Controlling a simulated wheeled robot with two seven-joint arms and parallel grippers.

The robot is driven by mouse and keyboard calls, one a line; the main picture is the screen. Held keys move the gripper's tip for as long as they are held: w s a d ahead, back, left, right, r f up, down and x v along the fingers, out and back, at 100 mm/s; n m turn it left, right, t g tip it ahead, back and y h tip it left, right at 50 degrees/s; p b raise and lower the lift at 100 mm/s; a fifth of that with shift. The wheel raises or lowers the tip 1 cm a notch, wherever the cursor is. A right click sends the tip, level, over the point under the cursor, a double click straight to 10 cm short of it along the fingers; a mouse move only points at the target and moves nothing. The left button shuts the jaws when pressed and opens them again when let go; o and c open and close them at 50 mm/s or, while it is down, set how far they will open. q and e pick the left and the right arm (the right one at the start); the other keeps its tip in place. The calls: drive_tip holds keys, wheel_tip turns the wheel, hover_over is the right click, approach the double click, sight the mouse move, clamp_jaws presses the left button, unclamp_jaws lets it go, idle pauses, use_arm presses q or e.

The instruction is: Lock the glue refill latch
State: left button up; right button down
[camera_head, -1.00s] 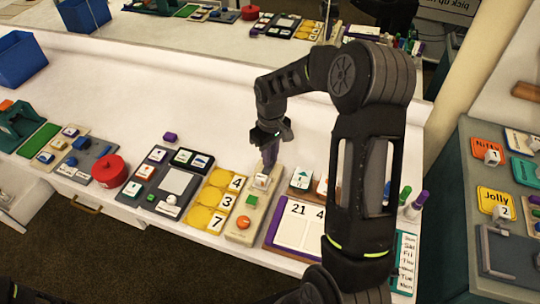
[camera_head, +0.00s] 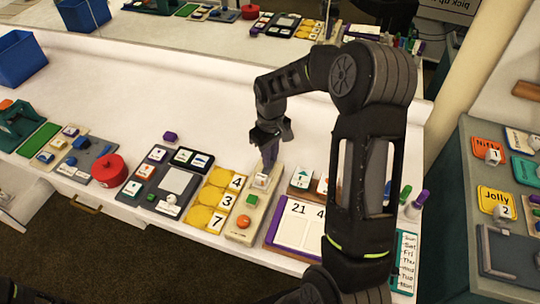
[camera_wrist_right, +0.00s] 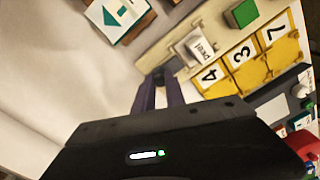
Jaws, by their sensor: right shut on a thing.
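The glue refill unit is a long beige board (camera_head: 238,235) with an orange knob (camera_head: 243,222), a green block (camera_head: 252,200) and a white labelled block (camera_head: 261,181) near its far end. My right gripper (camera_head: 268,164) reaches down at that far end, beyond the white block. In the right wrist view its two fingers (camera_wrist_right: 160,80) are close together at the board's end, shut on the latch, which they mostly hide. The white block (camera_wrist_right: 201,47) with its printed word and the green block (camera_wrist_right: 241,13) show just beyond the fingertips. My left gripper is not in view.
A yellow number board (camera_head: 205,215) stands close on the left. A purple-edged calendar board (camera_head: 295,232) and white tiles (camera_head: 301,180) stand close on the right. A red round pot (camera_head: 109,170) is farther left. The counter behind is clear.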

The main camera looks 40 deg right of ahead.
drive_tip(key=shift+s+a, duration=0.5)
drive_tip(key=shift+a, duration=0.3)
drive_tip(key=shift+d, duration=0.1)
drive_tip(key=c, duration=1.4)
unclamp_jaws()
drive_tip(key=shift+o, duration=0.2)
wheel_tip(320, 180, up, 8)
drive_tip(key=b, duration=0.1)
drive_tip(key=shift+f, duration=0.15)
